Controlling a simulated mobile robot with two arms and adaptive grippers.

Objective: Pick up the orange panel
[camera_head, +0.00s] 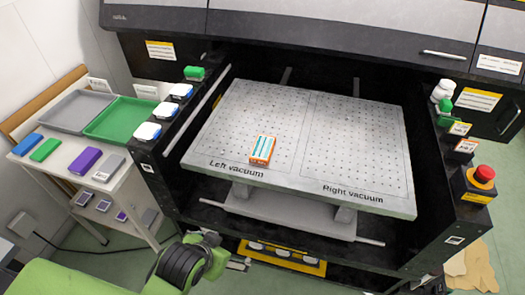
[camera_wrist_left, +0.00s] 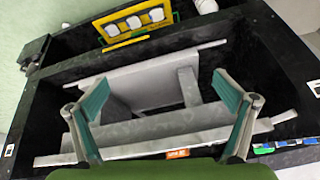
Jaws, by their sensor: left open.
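The orange panel (camera_head: 262,149), a small block with an orange rim and a white and blue striped face, lies on the left vacuum half of the grey perforated bed (camera_head: 370,122), above the "Left vacuum" lettering. My left gripper (camera_head: 238,264) is in front of the bed, low and well apart from the panel. In the left wrist view its two teal-padded fingers (camera_wrist_left: 160,97) stand wide apart with nothing between them. A small orange patch (camera_wrist_left: 178,153) shows at the bottom there; I cannot tell if it is the panel. My right gripper is not in view.
A side table at left holds a grey tray (camera_head: 58,112), a green tray (camera_head: 102,119) and coloured blocks such as the purple one (camera_head: 85,160). Ink bottles (camera_head: 148,132) line the machine's left rail. A red stop button (camera_head: 484,174) is at right. The rest of the bed is clear.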

